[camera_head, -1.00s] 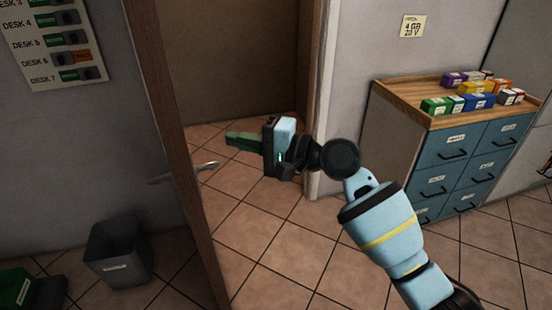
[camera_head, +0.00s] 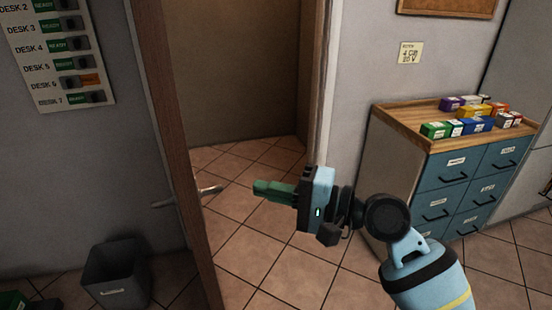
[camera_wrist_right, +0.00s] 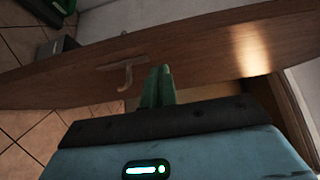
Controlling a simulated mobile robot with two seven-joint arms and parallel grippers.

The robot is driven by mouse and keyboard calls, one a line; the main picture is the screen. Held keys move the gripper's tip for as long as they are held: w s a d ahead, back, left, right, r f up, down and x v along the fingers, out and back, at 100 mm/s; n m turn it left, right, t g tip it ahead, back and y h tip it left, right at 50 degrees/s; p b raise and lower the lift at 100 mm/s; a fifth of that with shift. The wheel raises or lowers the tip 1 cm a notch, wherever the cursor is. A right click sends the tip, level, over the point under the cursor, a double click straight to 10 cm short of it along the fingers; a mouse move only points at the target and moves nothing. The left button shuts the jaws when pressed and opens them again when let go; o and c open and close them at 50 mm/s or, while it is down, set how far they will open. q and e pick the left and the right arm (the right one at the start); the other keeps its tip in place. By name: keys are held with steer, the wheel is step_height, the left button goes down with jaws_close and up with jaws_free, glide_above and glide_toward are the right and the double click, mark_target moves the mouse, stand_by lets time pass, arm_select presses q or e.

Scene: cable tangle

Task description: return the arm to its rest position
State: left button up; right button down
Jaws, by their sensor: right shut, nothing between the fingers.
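My right arm (camera_head: 425,280) comes in from the lower right, light blue with black joints and a yellow band. Its right gripper (camera_head: 258,188) has green fingers pointing left, and they are shut with nothing between them. The gripper is in front of the open doorway, with a visible gap between its fingertips and the door handle in the picture. In the right wrist view the shut green fingers (camera_wrist_right: 158,86) point toward the door's wooden edge. My left gripper is not in view.
The brown door (camera_head: 178,150) stands open, its handle (camera_head: 208,191) left of my fingertips. A grey bin (camera_head: 117,273) stands at lower left. A blue drawer cabinet (camera_head: 465,185) with several coloured boxes on top stands right, behind my arm. Tiled floor (camera_head: 250,255) lies between.

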steer(key=s+d+f+t+h, duration=0.2)
steer(key=d+f+h, duration=0.15)
steer(key=f, duration=0.55)
steer(key=s+d+f+m+t+h+p, duration=0.15)
steer(key=d+f, duration=0.25)
steer(key=f, duration=0.5)
steer(key=s+d+f+t+h, duration=0.2)
steer(key=s+d+f+h, duration=0.1)
steer(key=f, duration=0.6)
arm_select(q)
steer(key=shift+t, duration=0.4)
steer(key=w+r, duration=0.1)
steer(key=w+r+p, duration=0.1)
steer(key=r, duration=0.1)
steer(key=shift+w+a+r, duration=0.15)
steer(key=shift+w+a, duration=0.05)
arm_select(e)
steer(key=s+d+f+n+h, duration=0.2)
steer(key=s+d+f, duration=0.2)
steer(key=s, duration=0.4)
steer(key=s+d+f+n+g+h, duration=0.1)
steer(key=s+d+f+n+h, duration=0.1)
steer(key=s+d+f, duration=0.3)
steer(key=s+d+f+n+h, duration=0.2)
steer(key=s+d+f+h, duration=0.1)
steer(key=s, duration=0.9)
step_height(320, 180, down, 3)
steer(key=shift+d+r+n+g, duration=0.1)
steer(key=shift+d+n+g, duration=0.25)
steer(key=shift+d, duration=0.35)
